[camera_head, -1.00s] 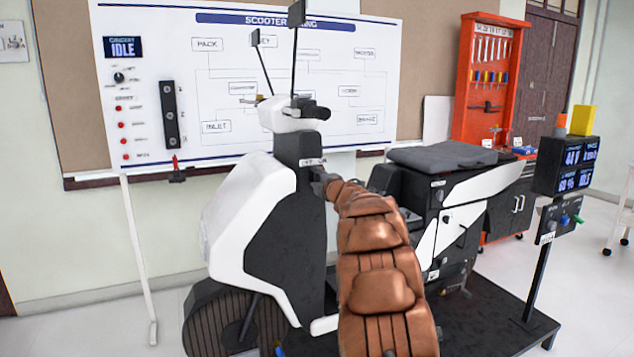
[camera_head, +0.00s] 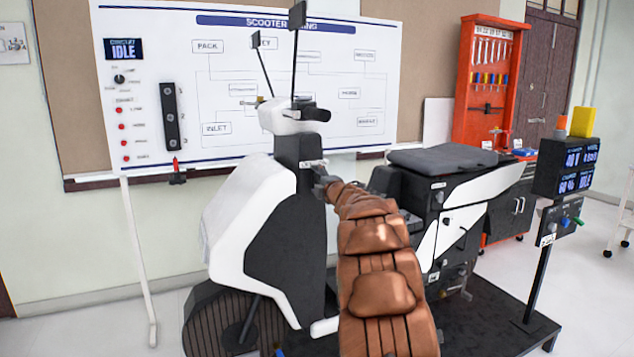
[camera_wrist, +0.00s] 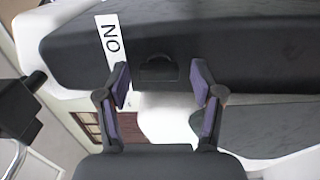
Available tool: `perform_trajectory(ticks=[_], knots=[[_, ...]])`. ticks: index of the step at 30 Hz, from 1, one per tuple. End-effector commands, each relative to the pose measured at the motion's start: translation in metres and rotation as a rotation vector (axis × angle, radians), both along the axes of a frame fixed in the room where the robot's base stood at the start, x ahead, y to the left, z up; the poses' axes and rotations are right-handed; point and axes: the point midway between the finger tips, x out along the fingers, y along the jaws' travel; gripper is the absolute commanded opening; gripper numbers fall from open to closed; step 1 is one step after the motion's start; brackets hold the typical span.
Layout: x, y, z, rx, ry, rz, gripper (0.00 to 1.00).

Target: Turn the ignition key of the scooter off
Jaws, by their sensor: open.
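The scooter (camera_head: 262,222), white and black, stands on a dark platform in the head view. A small label (camera_head: 311,163) is on its column below the handlebar. My gripper (camera_head: 318,178) is at this column, partly hidden by my own brown arm. In the wrist view, my gripper (camera_wrist: 161,82) is open, with its two fingers apart. A dark, rounded key or knob (camera_wrist: 158,68) on the black panel shows between and slightly beyond the fingertips. I see no clear contact with it. A white label (camera_wrist: 111,42) with the letters N and O is beside it. The key's exact angle is hard to tell.
The handlebar (camera_head: 295,113) and mirrors rise above the column. The seat (camera_head: 445,158) is behind my arm. A display post (camera_head: 566,166) stands at the right. A wiring board (camera_head: 225,100) is behind, its display reading IDLE, and a red tool cabinet (camera_head: 490,85) is at the back right.

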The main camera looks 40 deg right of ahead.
Motion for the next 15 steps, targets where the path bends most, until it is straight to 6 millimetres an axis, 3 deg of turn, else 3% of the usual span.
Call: perform_trajectory(ticks=[15], knots=[[-0.047,0.015,0.002,0.001,-0.001,-0.002,0.67]])
